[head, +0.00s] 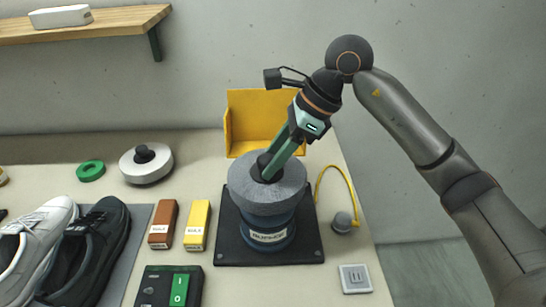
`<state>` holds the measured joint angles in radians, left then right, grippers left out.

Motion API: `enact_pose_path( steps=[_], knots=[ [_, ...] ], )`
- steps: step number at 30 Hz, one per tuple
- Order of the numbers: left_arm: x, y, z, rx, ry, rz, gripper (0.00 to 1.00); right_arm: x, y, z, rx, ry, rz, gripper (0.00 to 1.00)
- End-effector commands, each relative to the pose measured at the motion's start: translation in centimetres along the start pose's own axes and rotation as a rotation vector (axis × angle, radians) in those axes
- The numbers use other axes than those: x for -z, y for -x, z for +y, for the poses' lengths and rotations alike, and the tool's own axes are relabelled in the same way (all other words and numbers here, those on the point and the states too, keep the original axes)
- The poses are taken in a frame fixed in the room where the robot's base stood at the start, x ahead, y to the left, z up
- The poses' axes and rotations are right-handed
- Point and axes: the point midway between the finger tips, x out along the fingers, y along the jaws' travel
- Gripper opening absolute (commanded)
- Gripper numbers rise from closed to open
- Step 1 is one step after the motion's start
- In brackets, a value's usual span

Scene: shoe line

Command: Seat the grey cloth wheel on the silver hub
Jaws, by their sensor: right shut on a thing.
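The grey cloth wheel (240,186) lies flat on top of the dark blue buffer machine (268,238), which stands on a black base plate. My right gripper (268,168) reaches down from the upper right, tilted, and is shut on the dark knob at the wheel's centre. The silver hub is hidden under the wheel. I cannot tell whether the wheel rests fully on it or is held slightly above. My left gripper is not in view.
A white wheel with a dark knob (146,166) and a green ring (91,171) lie at the left. A yellow bin (262,108) stands behind the machine. Brown (162,222) and yellow blocks (197,224), a switch box (168,288) and shoes (92,250) are left; a yellow cable (350,190) is right.

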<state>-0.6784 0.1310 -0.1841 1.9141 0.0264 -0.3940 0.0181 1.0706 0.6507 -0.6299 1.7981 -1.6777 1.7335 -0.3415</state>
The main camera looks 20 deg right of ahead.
Motion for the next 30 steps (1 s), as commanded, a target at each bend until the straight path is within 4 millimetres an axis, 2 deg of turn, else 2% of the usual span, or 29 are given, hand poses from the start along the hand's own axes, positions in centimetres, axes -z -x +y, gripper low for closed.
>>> enact_pose_path(
  steps=[25, 26, 28, 30],
  knots=[
    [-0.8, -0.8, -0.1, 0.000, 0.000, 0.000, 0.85, 0.6, -1.1, 0.0, 0.001, 0.001, -0.002, 0.00],
    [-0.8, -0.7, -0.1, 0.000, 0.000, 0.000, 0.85, 0.6, -1.1, 0.0, 0.001, 0.001, -0.002, 0.46],
    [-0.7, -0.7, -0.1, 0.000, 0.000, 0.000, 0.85, 0.6, -1.0, 0.0, 0.001, 0.001, -0.002, 0.54],
    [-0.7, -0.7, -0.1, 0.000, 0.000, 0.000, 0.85, 0.6, -1.0, 0.0, 0.001, 0.001, -0.001, 0.56]
  ],
)
